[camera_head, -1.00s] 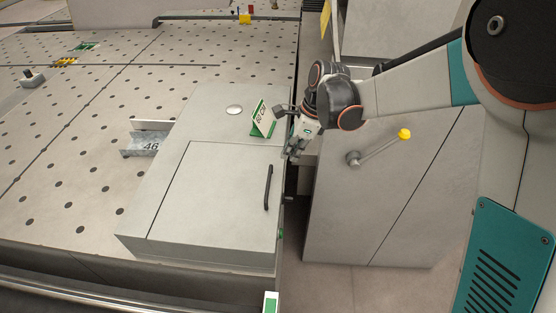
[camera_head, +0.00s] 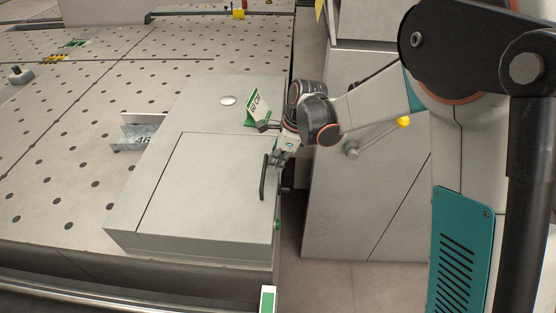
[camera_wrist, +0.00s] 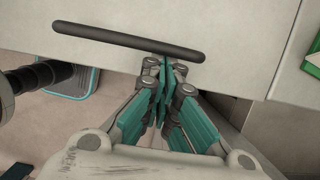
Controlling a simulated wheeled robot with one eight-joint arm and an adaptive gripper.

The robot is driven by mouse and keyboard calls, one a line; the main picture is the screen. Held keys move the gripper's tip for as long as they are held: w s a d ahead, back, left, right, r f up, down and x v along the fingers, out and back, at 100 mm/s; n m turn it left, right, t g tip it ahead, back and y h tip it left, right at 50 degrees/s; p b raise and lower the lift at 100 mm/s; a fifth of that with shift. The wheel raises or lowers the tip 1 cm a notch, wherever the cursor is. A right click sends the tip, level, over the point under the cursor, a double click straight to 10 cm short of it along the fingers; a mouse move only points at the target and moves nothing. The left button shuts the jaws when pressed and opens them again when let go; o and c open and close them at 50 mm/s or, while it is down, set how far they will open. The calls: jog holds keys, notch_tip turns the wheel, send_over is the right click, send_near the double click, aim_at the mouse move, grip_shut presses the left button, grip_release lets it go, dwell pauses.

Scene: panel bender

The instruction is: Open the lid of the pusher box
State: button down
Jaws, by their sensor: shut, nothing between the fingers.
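The pusher box is a grey box with a flat lid (camera_head: 205,190), which lies closed in the head view. A dark bar handle (camera_head: 263,178) sits along the lid's right edge. In the wrist view the handle (camera_wrist: 128,41) runs across the top of the picture. My gripper (camera_head: 274,163) is at the far end of the handle, by the box's right edge. In the wrist view the fingertips of my gripper (camera_wrist: 165,68) are together and empty, just beside the handle near its right end. I cannot tell whether they touch it.
A green and white sign (camera_head: 257,108) stands on the box behind the lid, close to my gripper. A grey cabinet with a yellow-knobbed lever (camera_head: 403,122) stands to the right. A perforated table (camera_head: 70,180) extends left. A narrow floor gap lies between box and cabinet.

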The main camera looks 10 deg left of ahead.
jog(key=a+r+h+p, duration=0.2)
jog(key=a+r+p, duration=0.25)
jog(key=r, duration=0.65)
jog(key=a+r+h+p, duration=0.3)
jog(key=a+r, duration=0.3)
jog(key=r, duration=0.4)
jog(key=s+a+r+p, duration=0.1)
jog(key=a+r+p, duration=0.2)
jog(key=a, duration=0.8)
jog(key=s+a+r+p, duration=0.1)
jog(key=a+r+p, duration=0.2)
jog(key=a+r, duration=0.3)
jog(key=shift+a+p, duration=0.3)
jog(key=shift+a, duration=2.5)
jog(key=shift+r, duration=0.1)
